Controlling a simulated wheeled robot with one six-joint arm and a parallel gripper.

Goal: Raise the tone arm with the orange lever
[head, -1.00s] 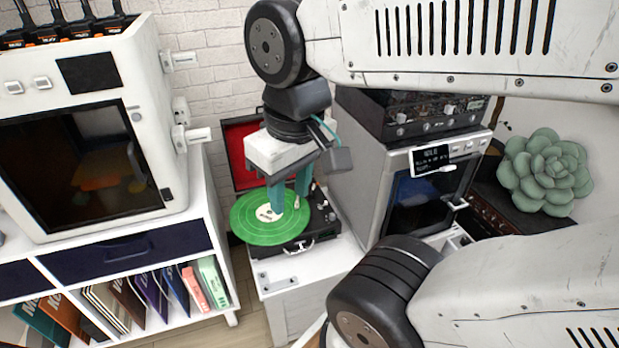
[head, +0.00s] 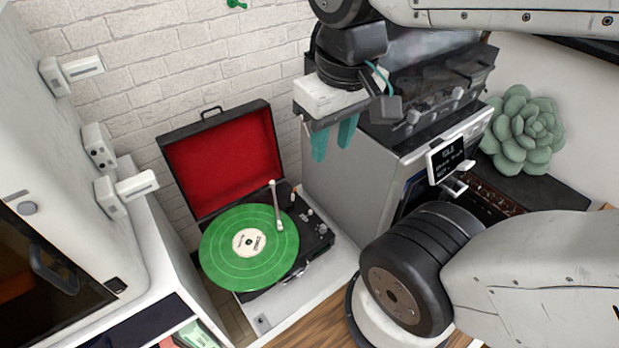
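The record player (head: 311,236) stands on a white cabinet with its red-lined lid (head: 224,160) open. A green record (head: 232,266) with a cream label lies on its platter. The pale tone arm (head: 276,205) reaches over the right part of the record; I cannot tell whether its head touches the record.
The grey machine (head: 338,185) with a small display stands right of the player. A white cabinet machine (head: 60,150) with protruding white fittings is at left. A succulent (head: 522,130) sits at the right. The space above the record is clear.

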